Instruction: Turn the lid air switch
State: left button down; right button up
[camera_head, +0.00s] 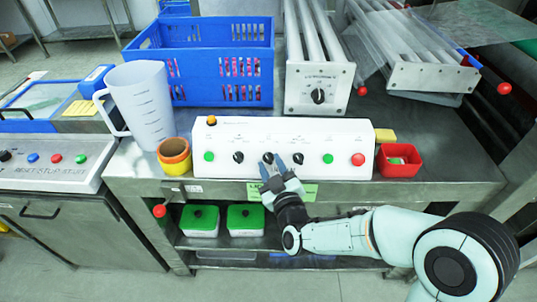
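A white control box (225,170) stands at the front of the steel table, with a row of buttons and black knobs on its face. A left black knob (238,157), a middle black knob (268,157) and a right black knob (298,158) show; their labels are too small to read, so I cannot tell which is the lid air switch. My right gripper (271,163) is in front of the middle knob, its two fingers apart. The fingertips partly cover that knob's lower side; I cannot tell whether they touch it. My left gripper is not in view.
Green buttons (208,156) and a red button (358,159) flank the knobs. A measuring jug (140,100) and stacked cups (174,157) stand left, a red bin (398,160) right. A blue crate (210,60) and a roller unit (318,88) are behind.

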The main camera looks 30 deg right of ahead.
jog(key=shift+w, duration=0.25)
jog(key=shift+s, duration=0.1)
grip_shut()
jog(key=shift+r, duration=0.1)
